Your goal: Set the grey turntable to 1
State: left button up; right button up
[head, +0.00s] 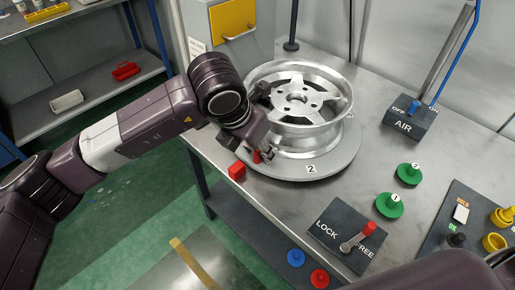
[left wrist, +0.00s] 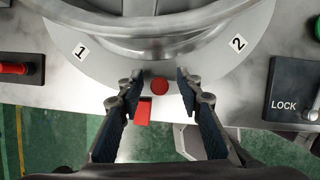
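The grey turntable (head: 335,163) lies on the metal bench with a silver wheel (head: 300,100) on top. Its "2" label (head: 310,169) faces the front in the head view. The left wrist view shows label "1" (left wrist: 81,50) on the left and "2" (left wrist: 238,43) on the right. A red knob (left wrist: 159,85) sits at the turntable rim between them. A red block (head: 237,171) is at the bench's front edge, just outside the rim. My left gripper (left wrist: 158,88) is open, its fingers on either side of the knob with gaps. My right gripper is out of view.
A LOCK/FREE plate (head: 328,231) sits at the front right, its red-handled lever (head: 370,230) toward FREE. Green buttons (head: 389,204) and an AIR switch box (head: 405,124) stand to the right. A grey cabinet with a yellow panel (head: 232,18) is behind the wheel.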

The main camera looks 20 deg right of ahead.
pick_arm(q)
jog(key=v, duration=1.2)
